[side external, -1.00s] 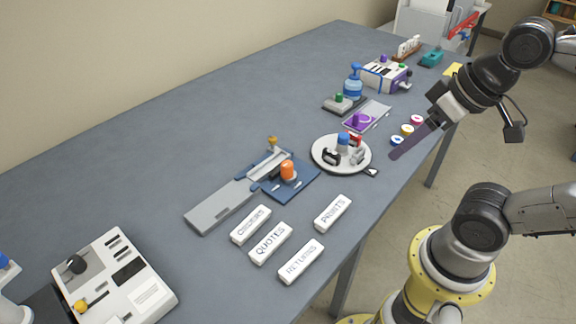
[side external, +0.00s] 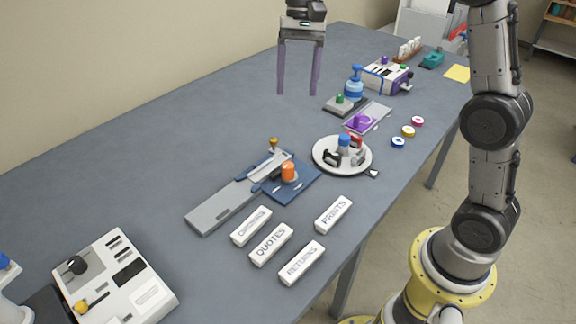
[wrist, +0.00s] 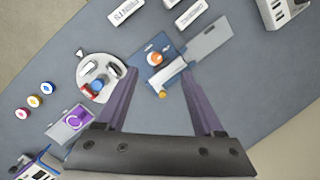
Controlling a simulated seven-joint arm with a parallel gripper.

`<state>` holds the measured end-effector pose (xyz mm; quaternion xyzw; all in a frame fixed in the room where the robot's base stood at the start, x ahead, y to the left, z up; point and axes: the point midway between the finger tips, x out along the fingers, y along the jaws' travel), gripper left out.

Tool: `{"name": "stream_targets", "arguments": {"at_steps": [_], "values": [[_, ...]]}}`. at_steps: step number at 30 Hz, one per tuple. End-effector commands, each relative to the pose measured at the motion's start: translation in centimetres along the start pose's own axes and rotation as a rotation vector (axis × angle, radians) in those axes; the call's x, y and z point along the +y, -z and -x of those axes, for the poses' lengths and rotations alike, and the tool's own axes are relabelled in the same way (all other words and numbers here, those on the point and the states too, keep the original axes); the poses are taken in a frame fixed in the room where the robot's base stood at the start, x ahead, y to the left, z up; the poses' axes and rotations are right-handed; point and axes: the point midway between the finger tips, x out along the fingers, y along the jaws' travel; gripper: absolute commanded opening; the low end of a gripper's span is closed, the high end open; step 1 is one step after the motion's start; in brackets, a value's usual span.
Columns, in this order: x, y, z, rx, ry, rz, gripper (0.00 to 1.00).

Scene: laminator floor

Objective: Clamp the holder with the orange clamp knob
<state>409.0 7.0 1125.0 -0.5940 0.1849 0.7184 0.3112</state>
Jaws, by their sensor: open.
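The orange clamp knob (side external: 288,171) stands upright on a blue base plate (side external: 304,187) at the middle of the table. A grey holder (side external: 222,207) runs from that base to the left. In the wrist view the orange knob (wrist: 154,58) lies ahead of and between my fingers, with the grey holder plate (wrist: 208,40) to its right. My gripper (side external: 298,92) is open and empty, pointing down, above the table and behind the knob in the side view. The wrist view shows its two purple fingers (wrist: 158,75) spread wide.
A round white turntable (side external: 326,168) with small tools stands right of the knob. Label blocks (side external: 271,244) lie in front. Another machine (side external: 120,280) is front left. The table's back left is clear.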

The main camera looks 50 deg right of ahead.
Motion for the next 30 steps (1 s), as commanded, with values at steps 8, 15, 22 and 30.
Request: {"name": "stream_targets", "arguments": {"at_steps": [8, 15, 22, 30], "values": [[-1.2, 6.2, -6.8, -0.126, -0.061, -0.063, 0.69], [-0.6, 6.8, -9.3, -0.164, -0.085, -0.081, 0.69], [-0.3, 6.2, -12.7, -0.166, -0.087, -0.080, 0.69], [0.1, 5.3, -17.9, -0.164, -0.086, -0.081, 0.69]]}}
